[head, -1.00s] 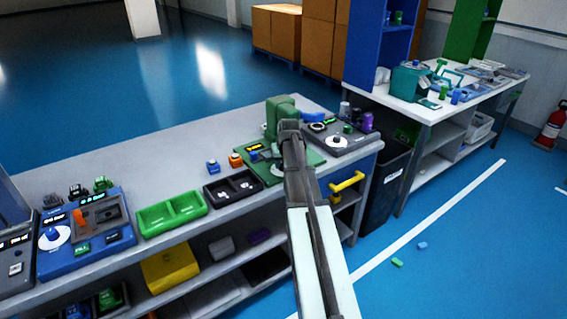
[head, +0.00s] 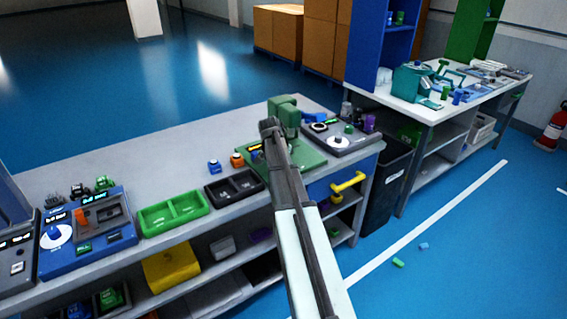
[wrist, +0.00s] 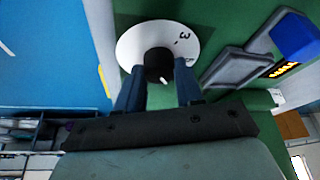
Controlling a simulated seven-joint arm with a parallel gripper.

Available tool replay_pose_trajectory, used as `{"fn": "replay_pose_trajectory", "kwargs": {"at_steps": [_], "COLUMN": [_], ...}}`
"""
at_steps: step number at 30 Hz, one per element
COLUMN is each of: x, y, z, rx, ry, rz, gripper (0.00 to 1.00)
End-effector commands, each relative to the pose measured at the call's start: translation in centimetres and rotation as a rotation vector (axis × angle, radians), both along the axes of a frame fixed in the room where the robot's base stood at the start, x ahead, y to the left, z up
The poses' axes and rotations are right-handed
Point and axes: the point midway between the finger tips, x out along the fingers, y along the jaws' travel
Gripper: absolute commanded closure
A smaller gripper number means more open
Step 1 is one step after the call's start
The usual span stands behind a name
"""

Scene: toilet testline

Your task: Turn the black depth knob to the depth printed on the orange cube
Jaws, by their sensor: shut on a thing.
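The black depth knob (wrist: 158,66) sits at the centre of a white dial (wrist: 128,48) on the green machine in the wrist view. My gripper (wrist: 160,85) is shut on the knob, one blue finger on each side. The green machine (head: 285,110) stands on the bench in the head view, partly behind my arm. The orange cube (head: 237,160) is on the bench left of the machine; its print is too small to read.
A blue cube (head: 214,167) is beside the orange one. A black two-part tray (head: 234,187) and a green tray (head: 173,212) lie along the bench front. A lit display (wrist: 284,70) and a blue block (wrist: 296,38) are right of the dial.

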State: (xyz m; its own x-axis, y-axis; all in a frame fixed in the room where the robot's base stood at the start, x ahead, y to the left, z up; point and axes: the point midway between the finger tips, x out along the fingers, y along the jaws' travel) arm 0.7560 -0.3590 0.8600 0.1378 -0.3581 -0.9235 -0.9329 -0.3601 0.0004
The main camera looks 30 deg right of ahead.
Motion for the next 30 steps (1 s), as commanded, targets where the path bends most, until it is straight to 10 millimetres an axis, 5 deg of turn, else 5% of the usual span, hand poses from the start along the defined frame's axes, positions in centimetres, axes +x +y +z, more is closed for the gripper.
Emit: {"fn": "replay_pose_trajectory", "kwargs": {"at_steps": [24,25,30], "x": [0.03,0.03,0.04], "y": [0.08,0.08,0.06], "z": [-0.07,-0.07,-0.05], "rx": [0.003,0.003,0.002], "ry": [0.001,0.001,0.0], "rz": [-0.123,-0.123,-0.122], "gripper": [0.94,0.63,0.47]}}
